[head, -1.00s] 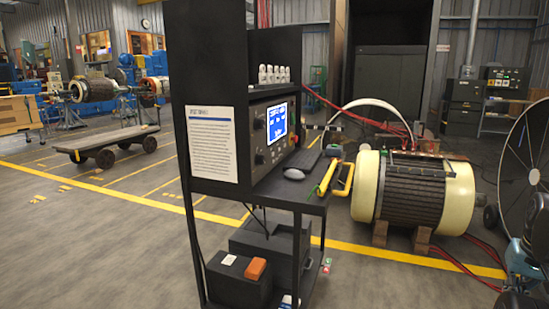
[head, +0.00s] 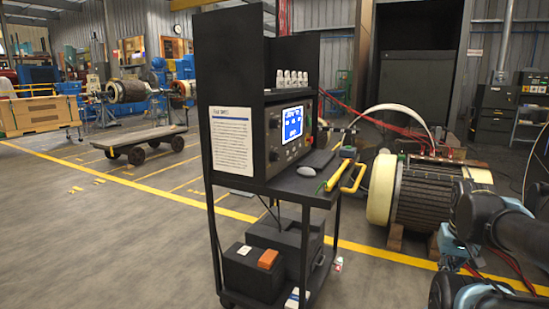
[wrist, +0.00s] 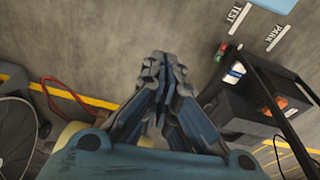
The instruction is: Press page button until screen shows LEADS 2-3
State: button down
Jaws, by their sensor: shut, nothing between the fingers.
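The screen (head: 291,122) glows blue with white text on the front panel of a black test cart (head: 237,50). Its text is too small to read. Dark knobs sit beside the screen, and I cannot tell which control is the page button. My gripper (wrist: 162,62) shows in the wrist view, its fingers together and empty, above bare floor and apart from the cart, whose lower part (wrist: 232,118) is at the right there. In the head view only my arm shows at the right; the gripper cannot be made out.
A cream-ended motor (head: 382,188) stands on blocks right of the cart. A mouse (head: 282,176) and a yellow-handled tool (head: 340,174) lie on the cart's shelf. A flat trolley (head: 140,141) stands at the left. Floor in front of the cart's left side is clear.

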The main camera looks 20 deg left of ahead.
jog(key=shift+a, duration=0.1)
